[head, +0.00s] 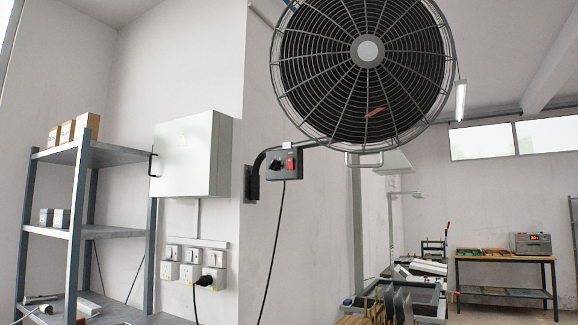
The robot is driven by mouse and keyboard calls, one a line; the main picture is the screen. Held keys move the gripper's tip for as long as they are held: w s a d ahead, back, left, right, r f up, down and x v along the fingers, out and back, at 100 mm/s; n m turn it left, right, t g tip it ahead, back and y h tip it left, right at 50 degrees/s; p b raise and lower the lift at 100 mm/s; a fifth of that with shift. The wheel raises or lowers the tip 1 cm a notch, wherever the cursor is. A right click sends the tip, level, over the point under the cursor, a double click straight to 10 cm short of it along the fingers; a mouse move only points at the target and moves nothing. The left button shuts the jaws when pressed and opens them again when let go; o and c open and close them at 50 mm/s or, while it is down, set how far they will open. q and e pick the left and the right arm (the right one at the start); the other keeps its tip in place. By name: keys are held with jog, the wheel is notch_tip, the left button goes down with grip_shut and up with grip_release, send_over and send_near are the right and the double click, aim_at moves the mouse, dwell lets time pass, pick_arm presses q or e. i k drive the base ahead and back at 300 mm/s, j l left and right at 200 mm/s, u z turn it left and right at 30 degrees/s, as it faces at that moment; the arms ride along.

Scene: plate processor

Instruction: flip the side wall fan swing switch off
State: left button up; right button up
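A large round wall fan (405,105) with a dark wire cage hangs at the top centre of the head view, on an arm (256,175) fixed to the wall corner. Below its left side is a small grey control box (284,164). The box carries a black rotary knob (275,165) on the left and a red switch (291,164) on the right. The position of the red switch is too small to tell. Neither of my grippers shows in the head view.
A grey metal shelf (88,152) with boxes stands at the left. A white wall cabinet (193,155) hangs beside the fan mount, above several sockets (191,271). A black cable (273,250) hangs from the control box. Benches with equipment (405,290) stand at the lower right.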

aim_at(290, 161)
jog(key=i+j+u, duration=0.2)
jog(key=i, duration=0.5)
jog(key=i+l+u, duration=0.2)
jog(key=i, duration=0.5)
jog(key=i+u, duration=0.2)
jog(key=i, duration=0.5)
